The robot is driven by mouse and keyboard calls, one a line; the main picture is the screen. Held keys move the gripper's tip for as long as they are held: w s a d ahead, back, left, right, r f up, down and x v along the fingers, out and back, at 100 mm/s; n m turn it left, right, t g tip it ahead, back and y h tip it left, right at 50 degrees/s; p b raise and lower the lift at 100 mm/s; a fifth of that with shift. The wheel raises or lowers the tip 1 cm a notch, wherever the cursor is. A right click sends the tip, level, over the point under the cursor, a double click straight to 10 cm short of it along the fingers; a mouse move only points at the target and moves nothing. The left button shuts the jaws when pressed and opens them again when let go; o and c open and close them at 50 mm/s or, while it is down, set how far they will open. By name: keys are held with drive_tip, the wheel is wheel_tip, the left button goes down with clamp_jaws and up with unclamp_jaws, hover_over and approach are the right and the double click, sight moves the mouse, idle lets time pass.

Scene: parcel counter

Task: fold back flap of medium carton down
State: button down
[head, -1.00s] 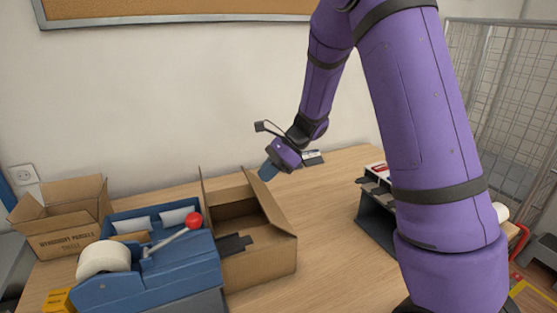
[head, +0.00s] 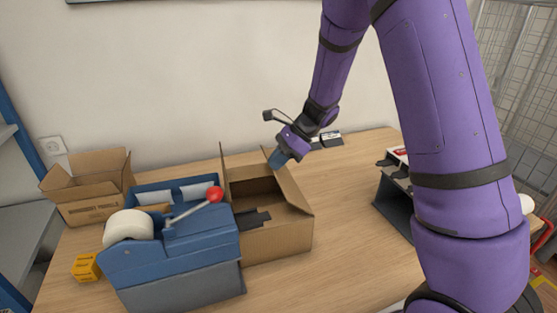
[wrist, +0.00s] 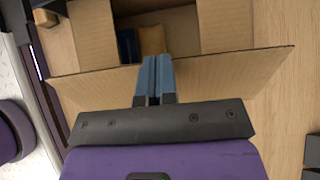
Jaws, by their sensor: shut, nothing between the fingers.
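The medium carton (head: 280,240) stands open on the counter, just right of the blue tape dispenser. Its left flap (head: 225,172) stands upright, and a long flap on the right (head: 291,188) stands up and leans outward. My gripper (head: 277,160) is shut and empty, pointing down at the far end of the carton. In the wrist view the closed blue fingers (wrist: 155,72) overlap a wide raised flap (wrist: 225,72), with the tips over the carton's opening. I cannot tell whether they touch it. Inside lie a dark blue item (wrist: 128,45) and a tan item (wrist: 151,40).
The blue tape dispenser (head: 180,255) with a red-knobbed lever stands close against the carton's left. A smaller open carton (head: 90,205) and a yellow box (head: 86,267) are farther left. A dark rack (head: 395,205) stands right. Bare counter (head: 345,195) lies between carton and rack.

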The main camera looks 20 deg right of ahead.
drive_tip(key=shift+a+f+h, duration=0.6)
drive_tip(key=shift+a+h, duration=0.25)
drive_tip(key=shift+h, duration=0.25)
drive_tip(key=f+h, duration=0.1)
drive_tip(key=a+f+h, duration=0.1)
drive_tip(key=f+h, duration=0.1)
drive_tip(key=a+f+h, duration=0.1)
drive_tip(key=h, duration=0.1)
drive_tip(key=shift+w+a+f+g, duration=0.15)
drive_tip(key=shift+a+f+g, duration=0.1)
drive_tip(key=shift+f+g, duration=0.1)
drive_tip(key=shift+f, duration=0.1)
